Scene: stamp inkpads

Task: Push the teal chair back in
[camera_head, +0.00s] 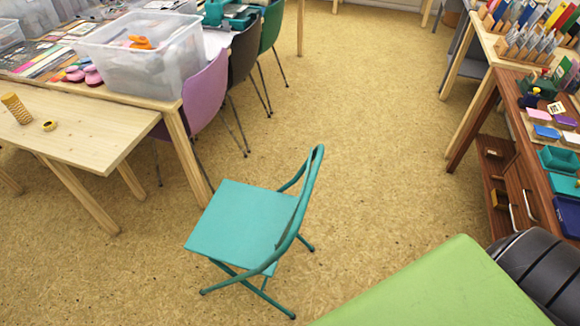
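The teal chair (240,226) is a folding chair standing upright on the open floor, right of the near corner of the wooden tables. Its seat faces left towards the tables, and its backrest (305,195) is on the right side. There is a gap of bare floor between the seat's front edge and the light wooden table (85,125). Neither of my grippers is in view, so I cannot see where they are relative to the chair.
A table leg (188,160) stands close to the seat's upper left. Pink (205,95), black (243,55) and green (271,28) chairs line the table. A flat green surface (440,290) fills the lower right. Brown shelving (520,150) stands at right. The middle floor is clear.

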